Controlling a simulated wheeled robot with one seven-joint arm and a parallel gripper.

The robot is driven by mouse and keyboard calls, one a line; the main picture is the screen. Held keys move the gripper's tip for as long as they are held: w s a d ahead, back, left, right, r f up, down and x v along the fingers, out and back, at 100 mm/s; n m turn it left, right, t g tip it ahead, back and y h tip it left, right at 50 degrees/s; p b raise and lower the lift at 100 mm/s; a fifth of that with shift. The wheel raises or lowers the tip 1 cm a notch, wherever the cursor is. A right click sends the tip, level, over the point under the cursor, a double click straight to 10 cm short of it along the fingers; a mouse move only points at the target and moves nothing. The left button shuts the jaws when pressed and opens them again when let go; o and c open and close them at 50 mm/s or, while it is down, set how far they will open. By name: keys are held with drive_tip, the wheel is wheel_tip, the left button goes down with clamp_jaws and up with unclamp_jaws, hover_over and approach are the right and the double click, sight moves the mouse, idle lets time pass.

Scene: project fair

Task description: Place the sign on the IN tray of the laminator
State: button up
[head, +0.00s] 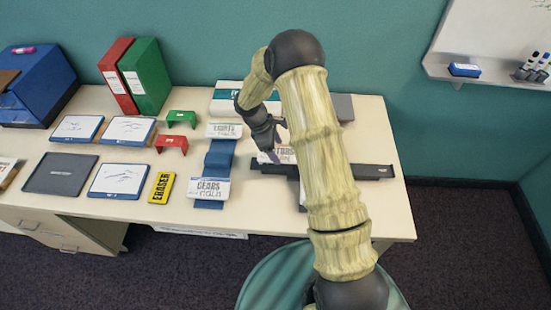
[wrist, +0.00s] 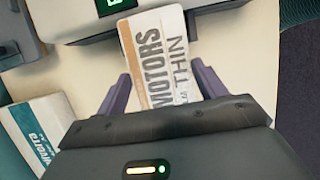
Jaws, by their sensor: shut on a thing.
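The sign (wrist: 158,50) is a pale card with the words MOTORS and THIN; it also shows in the head view (head: 280,155). My gripper (wrist: 161,72) has purple fingers shut on the sign's two side edges. In the head view my gripper (head: 272,155) is low over the table, left of my arm links. In the head view a long dark bar (head: 372,171) lies beside the sign, partly behind my arm. I cannot make out any IN marking.
Bare tabletop (head: 375,125) shows at the right.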

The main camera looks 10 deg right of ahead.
drive_tip(key=shift+f, duration=1.05)
drive_tip(key=shift+f+p, duration=0.35)
drive_tip(key=shift+f, duration=1.5)
drive_tip(key=shift+w+a+f, duration=0.1)
drive_tip(key=o, duration=0.9)
drive_tip(key=shift+o, duration=0.4)
drive_tip(key=b+v, duration=0.2)
drive_tip(key=v, duration=1)
